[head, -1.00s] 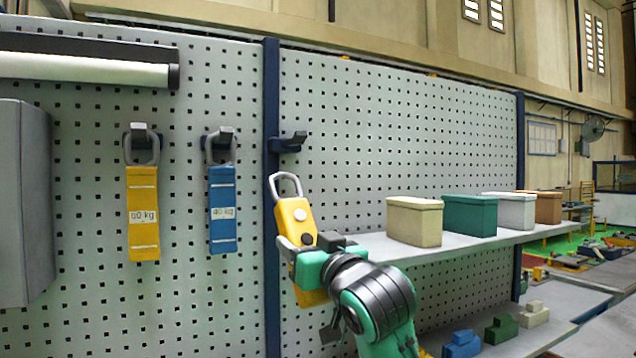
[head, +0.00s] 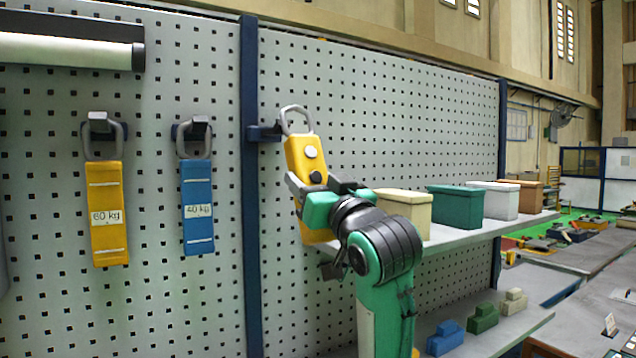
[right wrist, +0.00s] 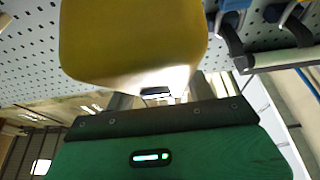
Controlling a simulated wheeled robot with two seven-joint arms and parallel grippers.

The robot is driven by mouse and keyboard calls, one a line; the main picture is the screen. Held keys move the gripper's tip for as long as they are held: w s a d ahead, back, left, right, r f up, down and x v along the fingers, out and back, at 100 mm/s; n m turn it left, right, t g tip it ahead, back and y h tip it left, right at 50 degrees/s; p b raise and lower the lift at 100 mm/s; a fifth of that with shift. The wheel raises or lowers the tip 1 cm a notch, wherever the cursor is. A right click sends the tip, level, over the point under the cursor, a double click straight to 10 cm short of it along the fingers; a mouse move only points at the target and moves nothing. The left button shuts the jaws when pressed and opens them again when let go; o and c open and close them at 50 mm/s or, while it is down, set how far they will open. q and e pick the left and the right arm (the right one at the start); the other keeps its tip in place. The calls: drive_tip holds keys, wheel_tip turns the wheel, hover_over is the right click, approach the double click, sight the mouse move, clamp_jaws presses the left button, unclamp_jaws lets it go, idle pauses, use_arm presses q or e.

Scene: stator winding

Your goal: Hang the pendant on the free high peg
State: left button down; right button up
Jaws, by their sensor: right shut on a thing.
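The yellow pendant (head: 304,153), with two buttons and a grey loop (head: 297,110) on top, is upright in my right gripper (head: 318,190). The gripper is shut on its lower part. The free peg (head: 262,133) sticks out from the dark blue post. The loop is in front of the peg's tip and a little to its right in the head view; I cannot tell whether they touch. In the right wrist view the pendant's yellow body (right wrist: 135,45) fills the top, and the loop is hidden. My left gripper is not in view.
A yellow 60 kg tag (head: 106,235) and a blue 40 kg tag (head: 198,235) hang on pegs at the left. A shelf (head: 450,235) at the right holds several bins, close behind my right arm. Small blocks (head: 482,318) stand on a lower shelf.

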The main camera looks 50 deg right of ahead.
drive_tip(key=shift+w+d, duration=0.1)
drive_tip(key=shift+w, duration=0.5)
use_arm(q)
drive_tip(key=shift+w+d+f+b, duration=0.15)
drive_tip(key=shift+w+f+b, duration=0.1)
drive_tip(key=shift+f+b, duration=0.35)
use_arm(e)
drive_tip(key=w+d+f, duration=0.2)
drive_tip(key=w+d, duration=0.1)
drive_tip(key=w, duration=0.7)
drive_tip(key=shift+w+d, duration=0.25)
drive_tip(key=shift+f, duration=0.15)
idle(0.5)
